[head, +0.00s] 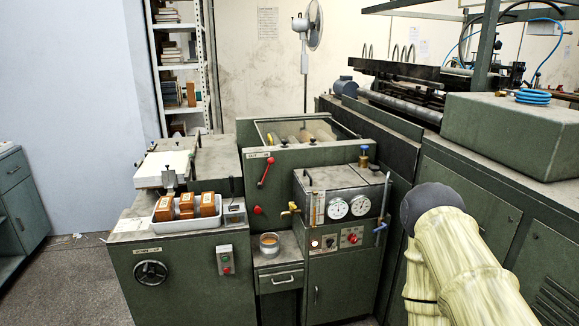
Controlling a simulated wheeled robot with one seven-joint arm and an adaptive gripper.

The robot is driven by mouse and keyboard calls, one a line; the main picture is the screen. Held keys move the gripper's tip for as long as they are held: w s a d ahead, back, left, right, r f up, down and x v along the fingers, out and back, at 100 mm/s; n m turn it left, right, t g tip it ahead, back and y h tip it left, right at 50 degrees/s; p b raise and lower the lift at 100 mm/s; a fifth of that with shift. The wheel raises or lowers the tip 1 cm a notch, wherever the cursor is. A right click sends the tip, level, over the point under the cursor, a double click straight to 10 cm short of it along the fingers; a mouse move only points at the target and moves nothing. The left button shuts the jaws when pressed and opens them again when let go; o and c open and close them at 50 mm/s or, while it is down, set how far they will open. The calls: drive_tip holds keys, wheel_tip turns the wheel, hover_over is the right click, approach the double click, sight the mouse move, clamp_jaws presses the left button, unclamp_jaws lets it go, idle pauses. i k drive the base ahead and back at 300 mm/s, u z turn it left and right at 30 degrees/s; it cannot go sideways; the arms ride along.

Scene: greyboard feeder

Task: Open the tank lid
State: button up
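A green box-shaped unit (341,236) with two round white dials stands right of the middle. Its flat grey top (335,175) looks like the tank lid and lies level, so it appears shut. A small dark upright handle (309,181) shows at its left front. A brass fitting with a blue cap (364,157) stands at the back right of the top. My arm comes in at the lower right, to the right of this unit and nearer the camera. My gripper does not show.
Behind the unit is an open-topped green trough (258,178) with rollers and a red lever. A white tray (187,224) with brown blocks sits at left. A small metal cup (269,244) stands on a lower shelf. A large green machine (470,190) fills the right side. Floor is clear at lower left.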

sight(328, 179)
drive_tip(key=u, duration=0.1)
drive_tip(key=i, duration=1)
drive_tip(key=z, duration=0.2)
